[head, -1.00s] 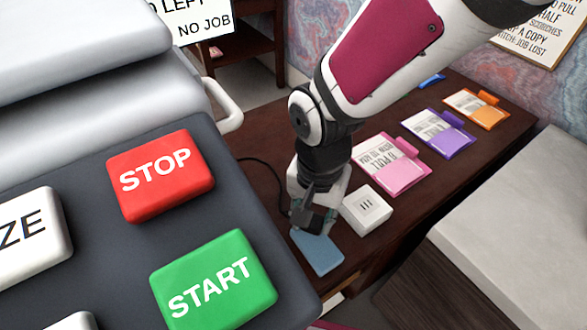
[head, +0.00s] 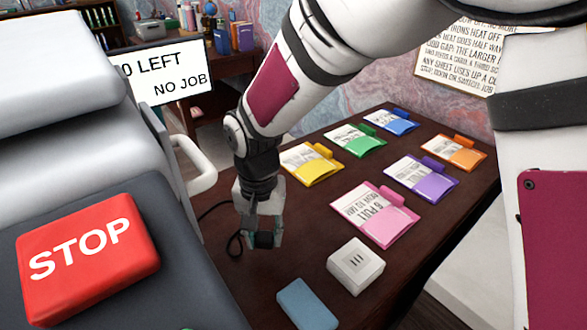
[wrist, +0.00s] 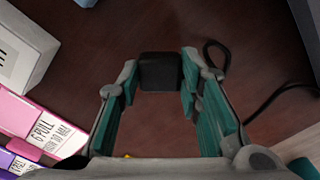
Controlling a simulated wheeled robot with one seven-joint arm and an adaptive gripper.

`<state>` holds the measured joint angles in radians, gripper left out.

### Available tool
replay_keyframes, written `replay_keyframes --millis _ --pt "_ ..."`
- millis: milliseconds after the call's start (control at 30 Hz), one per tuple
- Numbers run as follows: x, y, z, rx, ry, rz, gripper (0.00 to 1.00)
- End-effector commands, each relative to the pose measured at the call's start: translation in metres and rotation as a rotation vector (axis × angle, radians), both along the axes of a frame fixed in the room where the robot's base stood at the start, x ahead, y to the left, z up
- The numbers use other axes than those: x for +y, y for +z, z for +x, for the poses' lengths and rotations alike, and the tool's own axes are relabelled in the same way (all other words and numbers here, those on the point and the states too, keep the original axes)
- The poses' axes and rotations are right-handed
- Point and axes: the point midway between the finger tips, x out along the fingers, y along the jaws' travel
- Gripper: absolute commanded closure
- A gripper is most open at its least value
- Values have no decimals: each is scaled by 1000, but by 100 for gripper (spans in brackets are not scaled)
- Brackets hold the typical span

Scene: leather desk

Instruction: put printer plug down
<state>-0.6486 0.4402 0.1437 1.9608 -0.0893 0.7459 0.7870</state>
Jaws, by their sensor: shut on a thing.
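The printer plug is a small black block (head: 264,240) at the tips of my gripper (head: 263,230) in the head view. In the wrist view the plug (wrist: 161,72) sits between the two teal-padded fingers (wrist: 160,92), which are shut on it. A black cord (head: 235,243) loops beside it, and the cord also shows at the right in the wrist view (wrist: 216,52). The plug is over bare dark desk (head: 290,258), low and close to the surface. I cannot tell if it touches the desk.
A white box with dark slots (head: 356,264) and a blue pad (head: 307,304) lie nearer on the desk. Several coloured folders, such as the pink one (head: 376,214), lie behind to the right. The printer with its red STOP button (head: 88,257) stands at the left.

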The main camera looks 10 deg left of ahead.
Motion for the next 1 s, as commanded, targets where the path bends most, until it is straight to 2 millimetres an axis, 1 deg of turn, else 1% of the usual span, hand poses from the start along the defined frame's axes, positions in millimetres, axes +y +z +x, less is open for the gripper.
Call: replay_keyframes --millis 33,167,267,400,467,733,1000 --pt "3 -1 5 0 0 0 100" --pt "5 -3 9 1 1 -1 100" --pt "4 -13 8 2 0 -2 100" --pt "4 -32 8 3 0 -2 100" --pt "4 -36 8 2 0 -1 100" --pt "5 -37 8 1 0 0 100" --pt "4 -44 8 1 0 -1 100"
